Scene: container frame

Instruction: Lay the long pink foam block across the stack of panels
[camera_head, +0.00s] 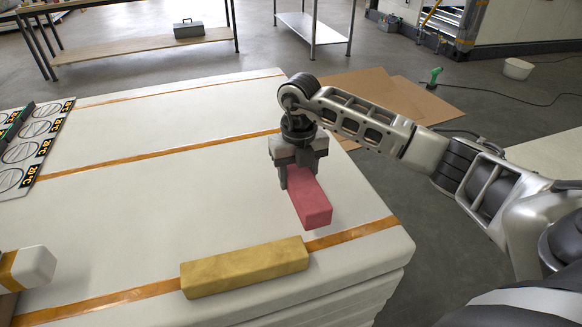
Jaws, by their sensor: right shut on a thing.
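The long pink foam block (309,204) is in the jaws of my right gripper (300,177), above the right part of the panel stack. Its near end points toward me, and its far part is hidden by the gripper. I cannot tell whether its underside touches the top panel. The stack of white panels (150,215) has orange straps across it and layered edges at the near right. My right arm reaches in from the right.
A yellow block (245,267) lies near the stack's front edge. A sheet with round marks (28,150) lies at the far left, and a white, orange-banded piece (30,268) sits at the near left. Cardboard (375,95) and a green tool (433,77) lie on the floor behind.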

